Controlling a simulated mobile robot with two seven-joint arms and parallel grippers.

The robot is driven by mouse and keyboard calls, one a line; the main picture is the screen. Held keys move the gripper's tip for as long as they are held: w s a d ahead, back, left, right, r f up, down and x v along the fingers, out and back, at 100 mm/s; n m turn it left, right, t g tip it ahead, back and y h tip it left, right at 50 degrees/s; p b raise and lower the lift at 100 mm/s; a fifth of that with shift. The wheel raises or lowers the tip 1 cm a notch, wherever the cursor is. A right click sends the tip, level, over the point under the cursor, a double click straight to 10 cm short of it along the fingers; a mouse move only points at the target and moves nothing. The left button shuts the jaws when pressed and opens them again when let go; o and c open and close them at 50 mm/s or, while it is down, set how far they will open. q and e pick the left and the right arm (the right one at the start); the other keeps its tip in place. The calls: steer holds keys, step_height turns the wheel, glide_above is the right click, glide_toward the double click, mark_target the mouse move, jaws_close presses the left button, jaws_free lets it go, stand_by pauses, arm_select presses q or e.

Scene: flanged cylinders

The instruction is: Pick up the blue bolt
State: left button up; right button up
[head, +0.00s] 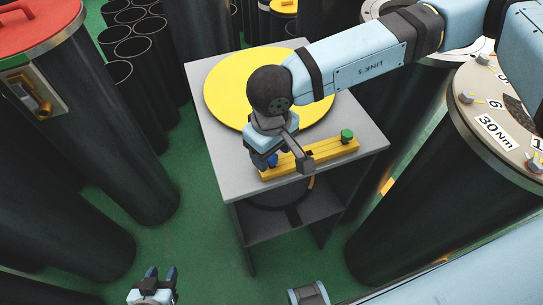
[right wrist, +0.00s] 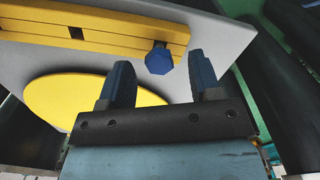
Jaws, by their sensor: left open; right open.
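The blue bolt (right wrist: 159,60) has a hexagonal head and sits at the end of a yellow holder (right wrist: 100,32) in the right wrist view. My right gripper (right wrist: 161,72) is open, with its two dark blue fingers on either side of the bolt's head in that picture; contact cannot be told. In the head view my right gripper (head: 264,158) is over the left end of the holder (head: 325,152) and largely covers the bolt there. My left gripper (head: 162,276) is open and empty at the bottom, away from the table.
A grey table (head: 222,130) carries the holder and a large yellow disc (head: 230,92). A green bolt (head: 347,135) stands at the holder's right end. Large dark cylinders, one with a red lid (head: 35,22), stand around. Green floor (head: 195,215) is free left of the table.

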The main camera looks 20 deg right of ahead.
step_height(320, 180, down, 2)
steer(key=shift+f, duration=0.2)
arm_select(q)
steer(key=shift+r, duration=0.2)
arm_select(e)
jaws_close()
steer(key=shift+r, duration=0.15)
steer(key=shift+r, duration=0.6)
arm_select(q)
steer(key=shift+w+f+b, duration=0.1)
steer(key=shift+f+b, duration=0.6)
steer(key=shift+b, duration=0.3)
arm_select(e)
step_height(320, 180, up, 19)
steer(key=shift+f, duration=0.2)
